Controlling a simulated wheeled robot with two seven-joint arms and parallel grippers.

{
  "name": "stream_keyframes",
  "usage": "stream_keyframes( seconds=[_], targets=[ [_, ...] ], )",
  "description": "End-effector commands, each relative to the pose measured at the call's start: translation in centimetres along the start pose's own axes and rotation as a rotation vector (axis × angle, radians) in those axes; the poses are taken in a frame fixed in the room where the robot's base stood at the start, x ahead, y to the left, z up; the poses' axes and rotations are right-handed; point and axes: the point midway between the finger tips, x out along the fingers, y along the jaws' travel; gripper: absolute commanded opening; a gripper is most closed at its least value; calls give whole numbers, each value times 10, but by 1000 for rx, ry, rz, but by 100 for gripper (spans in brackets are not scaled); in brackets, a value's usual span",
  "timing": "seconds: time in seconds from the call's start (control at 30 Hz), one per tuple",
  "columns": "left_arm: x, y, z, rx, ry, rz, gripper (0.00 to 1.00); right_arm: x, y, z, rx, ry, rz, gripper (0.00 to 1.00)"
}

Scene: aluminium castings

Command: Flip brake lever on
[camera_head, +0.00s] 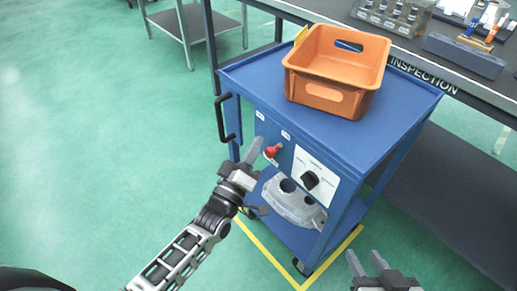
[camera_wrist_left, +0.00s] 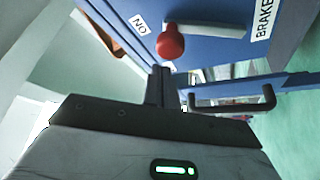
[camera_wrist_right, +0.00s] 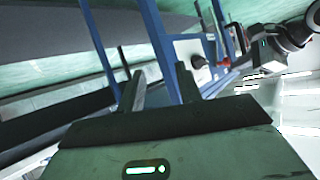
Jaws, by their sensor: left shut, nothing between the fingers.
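The brake lever's red knob (camera_head: 272,151) sticks out of the blue cart's front panel, left of the black dial. In the left wrist view the red knob (camera_wrist_left: 170,42) is close, at the end of a grey bar (camera_wrist_left: 215,31). An ON label (camera_wrist_left: 139,23) lies on the knob's side and a BRAKE label (camera_wrist_left: 263,18) beyond the bar's other end. My left gripper (camera_head: 258,144) is shut and empty, its tips just left of the knob; contact is unclear. My right gripper (camera_head: 367,262) is open and empty, low at the right, away from the cart.
The blue cart (camera_head: 245,78) carries an orange bin (camera_head: 325,96) on top and a grey casting (camera_head: 290,205) on its lower shelf. A black handle (camera_head: 222,118) projects left of the panel. An inspection bench (camera_head: 415,55) stands behind. Green floor is clear at left.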

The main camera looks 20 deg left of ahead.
Motion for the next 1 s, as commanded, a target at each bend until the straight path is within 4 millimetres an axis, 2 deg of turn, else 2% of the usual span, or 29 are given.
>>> stream_keyframes(
  seconds=[0.03,0.1,0.2,0.4,0.6,1.0],
  targets=[
    [5,4,-14,4,1,2,0,-4,-1,-6,2,-6,0,35],
    [9,5,-28,4,0,3,0,-7,-2,-9,6,-15,0,35],
    [-20,0,-22,-2,-5,-3,0,-2,0,1,8,-23,1,35],
    [-63,1,-22,-2,-2,-2,0,0,1,4,7,-26,4,35],
    [-88,2,-23,-1,0,1,0,0,1,1,9,-19,5,35],
    [-94,3,-23,-1,1,2,0,0,1,-2,9,-11,5,35]
  ],
)
